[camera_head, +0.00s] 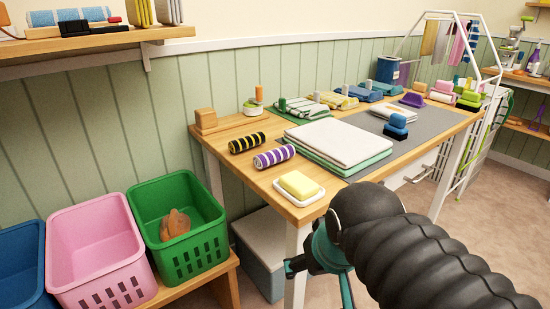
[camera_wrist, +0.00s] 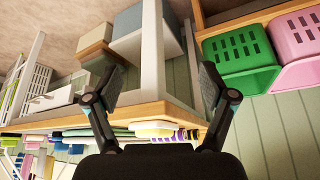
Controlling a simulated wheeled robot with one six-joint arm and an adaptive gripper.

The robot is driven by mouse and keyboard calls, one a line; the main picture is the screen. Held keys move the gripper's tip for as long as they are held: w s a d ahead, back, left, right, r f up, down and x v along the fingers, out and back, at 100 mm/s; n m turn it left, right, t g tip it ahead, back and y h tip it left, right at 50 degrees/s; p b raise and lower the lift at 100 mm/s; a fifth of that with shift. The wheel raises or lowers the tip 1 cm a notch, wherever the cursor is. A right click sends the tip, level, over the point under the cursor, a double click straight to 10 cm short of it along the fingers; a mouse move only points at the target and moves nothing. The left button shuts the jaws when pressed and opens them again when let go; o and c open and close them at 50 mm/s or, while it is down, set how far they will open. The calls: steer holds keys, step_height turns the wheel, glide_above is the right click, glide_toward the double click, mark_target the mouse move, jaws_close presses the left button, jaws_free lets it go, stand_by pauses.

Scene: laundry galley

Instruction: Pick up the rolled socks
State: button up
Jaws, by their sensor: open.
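Two striped rolls that look like rolled socks lie side by side near the left end of the wooden table in the head view. One is black and yellow (camera_head: 248,142), and the other is purple and white (camera_head: 274,157). My gripper (camera_wrist: 160,88) is open and empty in the wrist view, its two fingers wide apart in front of the table's edge. In the head view it is below and in front of the table's near corner, apart from both rolls and partly hidden by my arm. In the wrist view the rolls are small and partly hidden behind the table edge.
A yellow block on a white dish (camera_head: 301,186) sits at the table's near corner. Folded white and green cloths (camera_head: 338,145) lie right of the rolls. A green basket (camera_head: 190,240) with a brown item, a pink basket (camera_head: 97,250) and a blue one (camera_head: 22,265) stand left, below.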

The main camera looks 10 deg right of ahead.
steer(key=w+r+m+g, duration=0.1)
steer(key=w+r+m, duration=0.2)
steer(key=w+r, duration=0.7)
steer(key=m+g+h, duration=0.3)
steer(key=m, duration=0.7)
glide_toward(272, 150)
steer(key=x, duration=0.2)
steer(key=b+x, duration=0.1)
steer(key=x, duration=0.3)
steer(key=shift+w+d+f, duration=0.2)
steer(key=shift+w+d, duration=0.2)
steer(key=x, duration=0.2)
steer(key=b+x, duration=0.1)
steer(key=x, duration=0.1)
steer(key=shift+s+a+f, duration=0.1)
steer(key=shift+s+a, duration=0.2)
steer(key=shift+s, duration=0.05)
steer(key=shift+w+d+f, duration=0.1)
steer(key=shift+d+f, duration=0.1)
steer(key=shift+f, duration=0.4)
steer(key=shift+c, duration=0.3)
steer(key=c, duration=1.2)
